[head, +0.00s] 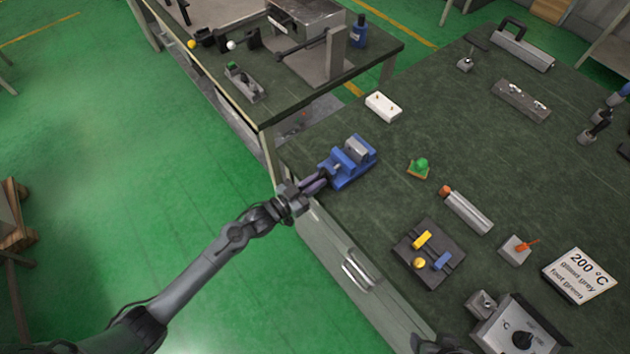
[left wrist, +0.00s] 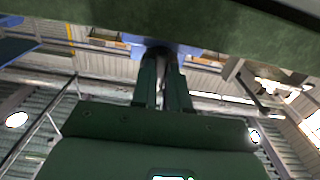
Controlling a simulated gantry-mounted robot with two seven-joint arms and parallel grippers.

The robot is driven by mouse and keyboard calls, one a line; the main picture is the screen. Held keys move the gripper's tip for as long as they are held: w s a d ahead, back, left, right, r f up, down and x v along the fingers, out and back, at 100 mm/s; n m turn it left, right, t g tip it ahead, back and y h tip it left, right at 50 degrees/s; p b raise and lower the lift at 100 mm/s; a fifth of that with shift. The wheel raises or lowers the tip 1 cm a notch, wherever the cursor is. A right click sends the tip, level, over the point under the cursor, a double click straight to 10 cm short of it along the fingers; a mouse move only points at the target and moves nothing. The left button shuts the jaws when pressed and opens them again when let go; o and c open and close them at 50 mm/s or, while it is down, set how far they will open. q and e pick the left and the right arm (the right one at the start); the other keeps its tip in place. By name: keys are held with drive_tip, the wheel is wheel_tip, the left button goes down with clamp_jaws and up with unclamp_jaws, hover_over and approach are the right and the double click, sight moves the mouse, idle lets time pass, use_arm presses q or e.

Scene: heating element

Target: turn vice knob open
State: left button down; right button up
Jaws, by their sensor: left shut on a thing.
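The blue vice (head: 349,163) stands on the dark green bench top near its left edge, with its grey jaw block on top. My left gripper (head: 316,183) reaches in from the left at the vice's front end, where the knob is. The gripper is shut on the knob, which its fingers mostly hide. In the left wrist view, the two fingers (left wrist: 161,85) point up to the blue underside of the vice (left wrist: 165,46), and the knob itself is hard to make out.
A white box (head: 383,106) and a green button (head: 420,167) are near the vice on the bench (head: 400,205). A dark block with yellow and blue parts (head: 429,253) lies nearer. A drawer handle (head: 358,273) is below the edge.

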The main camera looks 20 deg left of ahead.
use_arm(q)
drive_tip(key=c, duration=1.1)
unclamp_jaws()
drive_tip(key=shift+s, duration=0.1)
drive_tip(key=p+v, duration=0.1)
drive_tip(key=v, duration=0.9)
drive_tip(key=shift+s+a+r, duration=0.1)
drive_tip(key=shift+s+a, duration=0.1)
drive_tip(key=shift+s, duration=0.05)
